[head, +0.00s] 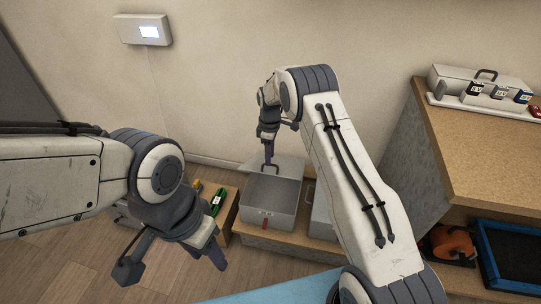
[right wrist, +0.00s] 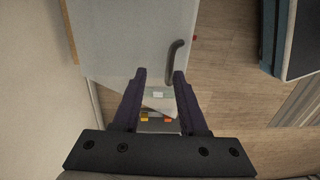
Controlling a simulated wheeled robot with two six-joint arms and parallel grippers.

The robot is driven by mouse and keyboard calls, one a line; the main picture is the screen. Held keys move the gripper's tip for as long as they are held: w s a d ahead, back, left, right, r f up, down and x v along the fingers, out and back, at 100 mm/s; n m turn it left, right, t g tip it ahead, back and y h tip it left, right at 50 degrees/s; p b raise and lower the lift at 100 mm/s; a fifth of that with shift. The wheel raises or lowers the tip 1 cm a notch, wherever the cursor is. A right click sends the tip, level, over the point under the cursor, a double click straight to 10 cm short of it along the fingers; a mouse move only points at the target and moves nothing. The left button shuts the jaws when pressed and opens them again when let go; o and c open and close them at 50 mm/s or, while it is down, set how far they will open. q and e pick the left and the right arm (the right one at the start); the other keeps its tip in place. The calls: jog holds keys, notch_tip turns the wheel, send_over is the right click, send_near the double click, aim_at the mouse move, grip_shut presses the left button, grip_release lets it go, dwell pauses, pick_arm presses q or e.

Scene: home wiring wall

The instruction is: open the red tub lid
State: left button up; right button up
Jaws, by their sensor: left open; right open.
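The grey tub with a red tag (head: 268,208) stands on a low wooden shelf against the wall. Its grey lid (head: 288,168) looks tilted up at the back; how far is hard to tell. The lid also fills the upper part of the right wrist view (right wrist: 120,40), with a dark handle (right wrist: 175,62) on it. My right gripper (head: 268,154) is over the lid, close to the handle. In the right wrist view its fingers (right wrist: 160,78) are apart with nothing between them; contact is unclear. My left gripper (head: 172,258) is open and empty, left of and nearer than the tub.
Another grey tub (head: 321,217) stands to the right, partly hidden by my right arm. A green item (head: 217,202) lies left of the tub. A wooden cabinet (head: 490,130) at right carries a case and labelled items. A wall panel (head: 143,30) hangs upper left.

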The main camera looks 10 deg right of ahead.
notch_tip(320, 180, up, 10)
jog(key=p, duration=0.2)
jog(key=shift+w+d, duration=0.15)
jog(key=shift+w, duration=0.05)
jog(key=shift+r, duration=0.15)
